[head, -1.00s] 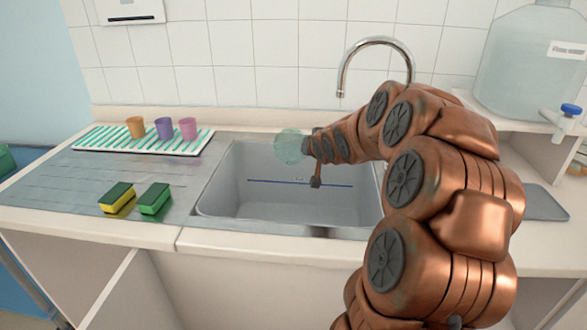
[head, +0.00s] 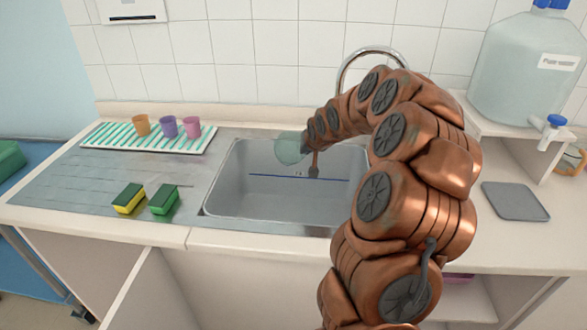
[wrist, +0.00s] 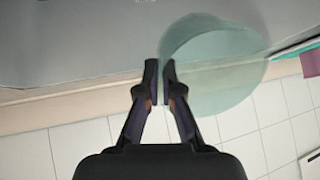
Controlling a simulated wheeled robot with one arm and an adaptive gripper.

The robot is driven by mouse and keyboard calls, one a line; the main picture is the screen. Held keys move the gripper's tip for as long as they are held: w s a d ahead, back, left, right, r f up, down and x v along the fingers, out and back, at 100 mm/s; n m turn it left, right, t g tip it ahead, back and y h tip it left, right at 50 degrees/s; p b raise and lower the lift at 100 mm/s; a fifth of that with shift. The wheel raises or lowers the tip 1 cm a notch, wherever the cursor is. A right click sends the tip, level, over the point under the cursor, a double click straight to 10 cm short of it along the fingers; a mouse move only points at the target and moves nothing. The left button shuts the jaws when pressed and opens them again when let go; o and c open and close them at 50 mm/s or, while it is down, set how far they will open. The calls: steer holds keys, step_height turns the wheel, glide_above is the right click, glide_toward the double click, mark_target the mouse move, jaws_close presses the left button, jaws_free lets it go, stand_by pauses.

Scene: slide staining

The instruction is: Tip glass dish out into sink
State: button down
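The glass dish (head: 287,150) is a see-through pale green round dish. It hangs in the air over the back part of the sink (head: 225,185), tilted; I cannot tell whether anything is in it. My gripper (head: 305,146) is at the dish's right side in the head view, partly hidden by my arm. In the wrist view my gripper's fingertips (wrist: 160,75) are close together at the dish's edge, and the glass dish (wrist: 218,75) spreads to the right of them. The fingers look closed on its wall.
A chrome tap (head: 345,75) arches behind my arm. A striped mat (head: 100,137) with orange, purple and pink cups lies left on the drainboard. Two sponges (head: 129,198) (head: 163,199) lie at the front. A grey pad (head: 515,201) and a large water bottle (head: 525,75) are on the right.

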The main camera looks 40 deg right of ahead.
steer(key=shift+w+d+r+p, duration=0.1)
steer(key=shift+w+r+p, duration=0.2)
steer(key=shift+p, duration=0.4)
steer(key=shift+f+g+p, duration=0.15)
steer(key=shift+g+p, duration=0.25)
steer(key=shift+w+r+p, duration=0.1)
steer(key=shift+r+p, duration=0.15)
steer(key=shift+p, duration=0.1)
steer(key=shift+g+y, duration=0.5)
steer(key=shift+g, duration=0.3)
steer(key=r+p, duration=0.2)
steer(key=w+r+p, duration=0.1)
steer(key=r+p, duration=0.3)
steer(key=shift+w+d+r, duration=0.25)
steer(key=shift+d+r, duration=0.05)
steer(key=shift+d, duration=0.05)
steer(key=w+f+g+p, duration=0.1)
steer(key=w+d+f+g+y+p, duration=0.1)
steer(key=p, duration=0.1)
steer(key=w+d+f+g+p, duration=0.1)
steer(key=f, duration=0.1)
steer(key=shift+w+g+y+p, duration=0.15)
steer(key=shift+g+y+p, duration=0.15)
steer(key=shift+y+p, duration=0.1)
steer(key=shift+w+g, duration=0.25)
steer(key=shift+g, duration=0.05)
